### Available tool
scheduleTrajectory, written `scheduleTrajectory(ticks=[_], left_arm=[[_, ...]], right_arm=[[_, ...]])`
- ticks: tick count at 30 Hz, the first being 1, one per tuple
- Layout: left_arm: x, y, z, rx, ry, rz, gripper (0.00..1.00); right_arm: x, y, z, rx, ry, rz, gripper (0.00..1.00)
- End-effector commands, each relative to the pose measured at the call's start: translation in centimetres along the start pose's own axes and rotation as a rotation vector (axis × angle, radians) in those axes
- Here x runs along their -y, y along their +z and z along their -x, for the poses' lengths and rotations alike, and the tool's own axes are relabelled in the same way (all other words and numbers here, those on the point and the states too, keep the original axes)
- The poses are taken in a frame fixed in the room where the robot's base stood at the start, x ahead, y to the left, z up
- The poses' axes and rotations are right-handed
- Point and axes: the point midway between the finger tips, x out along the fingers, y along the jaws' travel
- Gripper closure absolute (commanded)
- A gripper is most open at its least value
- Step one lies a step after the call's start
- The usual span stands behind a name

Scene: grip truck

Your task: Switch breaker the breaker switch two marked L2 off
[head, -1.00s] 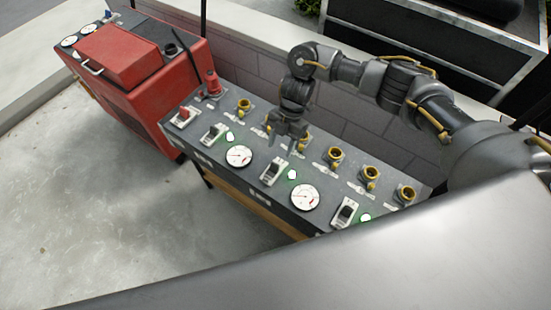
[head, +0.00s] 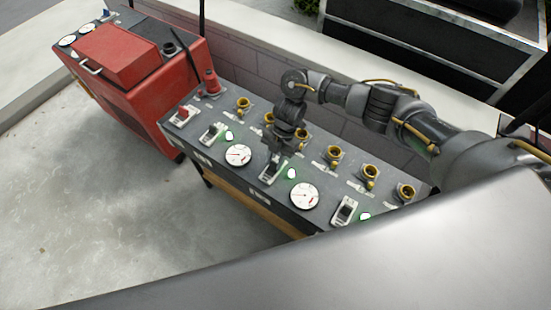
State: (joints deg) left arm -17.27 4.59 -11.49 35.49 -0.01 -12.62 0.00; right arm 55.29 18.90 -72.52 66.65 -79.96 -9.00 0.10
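The grey breaker panel (head: 320,224) carries a row of rocker switches along its near side; their labels are too small to read. A black switch in a white frame (head: 267,177) sits mid-row between two round gauges, with a lit green lamp (head: 291,173) beside it. My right gripper (head: 275,158) points down at this switch and covers part of it; contact and finger gap cannot be made out. Another black switch (head: 212,132) is to the left and one (head: 344,211) to the right, each beside a lit green lamp. My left gripper is out of view.
A red-handled switch (head: 182,116) is at the panel's left end. Several yellow sockets (head: 334,154) line the far side, below my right arm. Round gauges (head: 305,196) lie between switches. A red generator box (head: 120,60) stands left. A low wall runs behind.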

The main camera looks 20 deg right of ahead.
Motion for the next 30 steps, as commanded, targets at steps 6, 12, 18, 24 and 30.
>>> scheduleTrajectory(ticks=[6,12,18,24,30], left_arm=[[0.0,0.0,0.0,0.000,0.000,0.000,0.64],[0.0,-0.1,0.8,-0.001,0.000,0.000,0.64],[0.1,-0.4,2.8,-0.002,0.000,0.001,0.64],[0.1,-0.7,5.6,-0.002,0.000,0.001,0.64],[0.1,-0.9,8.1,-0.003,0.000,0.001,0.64]], right_arm=[[0.0,0.0,0.1,0.001,0.001,0.000,0.96],[0.0,-0.3,0.2,0.028,0.000,0.002,0.96],[0.0,-1.0,0.6,0.127,0.000,0.003,0.96],[0.0,-2.1,0.5,0.294,0.000,0.004,0.96],[0.0,-3.1,-0.1,0.483,0.000,0.004,0.96]])
